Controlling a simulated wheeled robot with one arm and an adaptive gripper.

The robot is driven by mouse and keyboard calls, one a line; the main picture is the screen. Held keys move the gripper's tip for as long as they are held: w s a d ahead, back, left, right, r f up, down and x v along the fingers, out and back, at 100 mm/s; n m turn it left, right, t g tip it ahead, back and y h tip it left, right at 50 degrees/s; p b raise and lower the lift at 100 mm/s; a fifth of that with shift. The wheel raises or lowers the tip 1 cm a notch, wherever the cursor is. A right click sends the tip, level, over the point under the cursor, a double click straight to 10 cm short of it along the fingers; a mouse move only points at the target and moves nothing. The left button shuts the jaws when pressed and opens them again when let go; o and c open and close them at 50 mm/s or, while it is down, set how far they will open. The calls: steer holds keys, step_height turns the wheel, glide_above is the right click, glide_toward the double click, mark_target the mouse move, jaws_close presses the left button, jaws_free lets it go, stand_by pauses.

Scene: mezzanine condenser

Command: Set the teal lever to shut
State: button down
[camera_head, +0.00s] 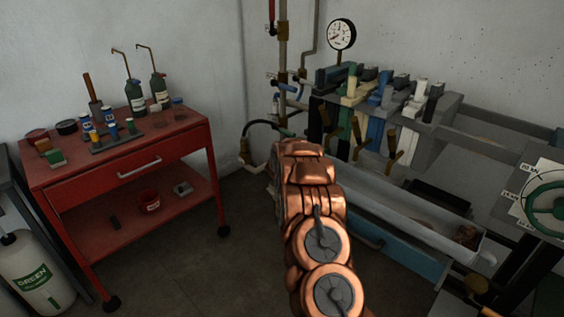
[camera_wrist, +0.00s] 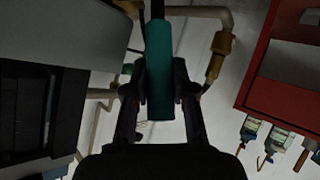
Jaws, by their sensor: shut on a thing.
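The teal lever (camera_wrist: 159,70) shows in the wrist view as a long teal grip running up and down the picture, with a dark stem at its top end. My gripper (camera_wrist: 160,82) has one dark finger on each side of the grip and is shut on it. The lower end of the grip sticks out between the fingers toward the palm. In the head view my copper-coloured arm covers the gripper and most of the lever's area, so the lever's valve and its angle against the pipe cannot be told there.
Pale pipes with a brass fitting (camera_wrist: 218,55) run close to the gripper. A red cart (camera_head: 120,165) with bottles and jars stands left. A rack of coloured handles (camera_head: 375,100), a long grey trough (camera_head: 400,220) and a green handwheel (camera_head: 545,210) are right. Floor between is clear.

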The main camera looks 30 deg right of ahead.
stand_by(0.4)
steer(key=c, duration=0.9)
jaws_free()
steer(key=shift+v, duration=6)
steer(key=shift+c, duration=0.4)
